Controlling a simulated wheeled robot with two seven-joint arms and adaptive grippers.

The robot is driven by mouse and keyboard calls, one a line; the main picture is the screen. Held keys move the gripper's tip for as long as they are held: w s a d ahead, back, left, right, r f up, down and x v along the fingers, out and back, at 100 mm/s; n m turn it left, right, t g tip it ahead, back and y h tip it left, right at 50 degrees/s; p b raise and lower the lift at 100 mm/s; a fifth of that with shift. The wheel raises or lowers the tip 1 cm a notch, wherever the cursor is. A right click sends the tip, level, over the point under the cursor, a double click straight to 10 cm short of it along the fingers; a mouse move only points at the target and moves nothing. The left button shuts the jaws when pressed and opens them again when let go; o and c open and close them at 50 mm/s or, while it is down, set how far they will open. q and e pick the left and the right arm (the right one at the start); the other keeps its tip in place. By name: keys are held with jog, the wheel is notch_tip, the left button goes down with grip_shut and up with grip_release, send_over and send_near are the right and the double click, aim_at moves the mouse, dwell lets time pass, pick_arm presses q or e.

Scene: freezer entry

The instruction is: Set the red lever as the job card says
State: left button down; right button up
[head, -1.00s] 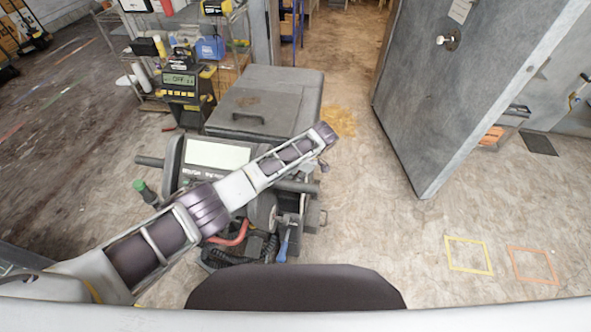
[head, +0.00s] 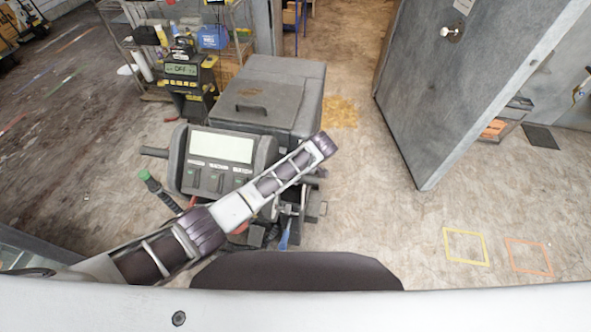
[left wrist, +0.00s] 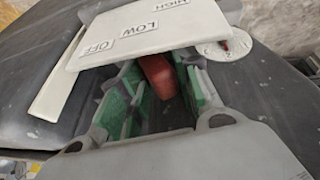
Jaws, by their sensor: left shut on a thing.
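In the left wrist view, my left gripper (left wrist: 158,88) has its green-padded fingers shut on the red lever (left wrist: 157,72). Only part of the lever shows, between the pads and below the edge of a white label plate (left wrist: 125,38). The plate reads OFF, LOW and HIGH. I cannot tell which label the lever stands at. In the head view my left arm crosses in front of the grey machine's console (head: 222,160) and hides the gripper and lever. My right gripper is in no view. I cannot make out a job card.
A round white dial (left wrist: 222,47) with a red mark sits beside the plate. Behind the console are a grey lidded box (head: 265,95) and a yellow-black unit (head: 187,85) whose display reads OFF. A grey door (head: 435,90) stands open at right.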

pick_arm(q)
jog(key=shift+s+a+f, duration=0.1)
jog(key=shift+s+f, duration=0.4)
jog(key=shift+s, duration=0.05)
jog(key=c, duration=1.3)
grip_release()
jog(key=shift+w+r, duration=0.1)
jog(key=shift+r, duration=0.15)
jog(key=shift+d+r, duration=0.25)
jog(key=shift+r, duration=0.15)
jog(key=v, duration=1.1)
